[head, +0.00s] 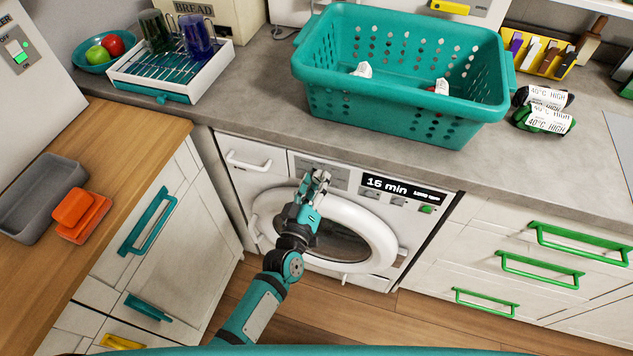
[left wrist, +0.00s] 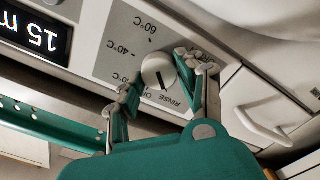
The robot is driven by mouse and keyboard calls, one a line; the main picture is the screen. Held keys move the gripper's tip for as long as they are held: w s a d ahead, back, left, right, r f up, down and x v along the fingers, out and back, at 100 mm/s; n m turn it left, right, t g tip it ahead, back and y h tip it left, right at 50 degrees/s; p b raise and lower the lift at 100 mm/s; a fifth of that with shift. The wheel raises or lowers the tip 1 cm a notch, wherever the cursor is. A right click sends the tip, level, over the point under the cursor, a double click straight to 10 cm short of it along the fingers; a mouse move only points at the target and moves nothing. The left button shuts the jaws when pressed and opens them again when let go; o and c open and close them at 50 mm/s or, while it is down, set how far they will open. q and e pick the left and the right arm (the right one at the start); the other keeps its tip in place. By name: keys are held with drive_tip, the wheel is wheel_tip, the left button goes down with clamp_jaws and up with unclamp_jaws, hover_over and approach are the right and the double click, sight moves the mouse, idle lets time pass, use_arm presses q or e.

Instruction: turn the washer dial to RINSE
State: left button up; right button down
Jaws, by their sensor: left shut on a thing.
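The white washer (head: 282,160) is built in under the grey counter, its round door below the control panel. The washer dial (left wrist: 159,71) is a round white knob with a dark line on its face. In the left wrist view it appears upside down, with RINSE (left wrist: 182,129), 40°C and 60°C printed around it. The dark line runs roughly down the picture, toward the OFF and RINSE side; its exact mark is hard to tell. My left gripper (head: 321,178) is at the panel, its fingers on both sides of the dial, shut on it. In the head view the gripper hides the dial.
A teal laundry basket (head: 395,98) stands on the counter above the washer. The washer display (head: 390,188) is lit, and smaller knobs sit below it. A drawer handle (head: 248,161) lies left of the dial in the head view. Green-handled drawers (head: 540,265) are at right.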

use_arm(q)
drive_tip(key=o, duration=1.1)
drive_tip(key=shift+s, duration=0.1)
drive_tip(key=v, duration=1.2)
drive_tip(key=s+a+f+m+g+y, duration=0.1)
drive_tip(key=s+a+f+m+g, duration=0.15)
drive_tip(key=f, duration=0.65)
drive_tip(key=s+a+f+m+g, duration=0.1)
drive_tip(key=s+a+f+g, duration=0.2)
drive_tip(key=f, duration=0.6)
drive_tip(key=s+a+f+m+g+y, duration=0.1)
drive_tip(key=s+a+f+m+g, duration=0.3)
drive_tip(key=f, duration=0.6)
drive_tip(key=s+a+f+g+y, duration=0.1)
drive_tip(key=s+a+f+g, duration=0.1)
drive_tip(key=s, duration=0.6)
drive_tip(key=s+a+f+g+y, duration=0.1)
drive_tip(key=s+a+f+g, duration=0.1)
drive_tip(key=s+a+f, duration=0.2)
drive_tip(key=s+a+f+g+y, duration=0.1)
drive_tip(key=s+a+f, duration=0.3)
drive_tip(key=s+f, duration=0.4)
drive_tip(key=shift+s+a+f+g+y, duration=0.15)
drive_tip(key=shift+s+g, duration=0.3)
drive_tip(key=shift+s, duration=0.7)
drive_tip(key=shift+s+d+f+g+y, duration=0.15)
drive_tip(key=shift+s+g, duration=0.25)
drive_tip(key=shift+s, duration=0.8)
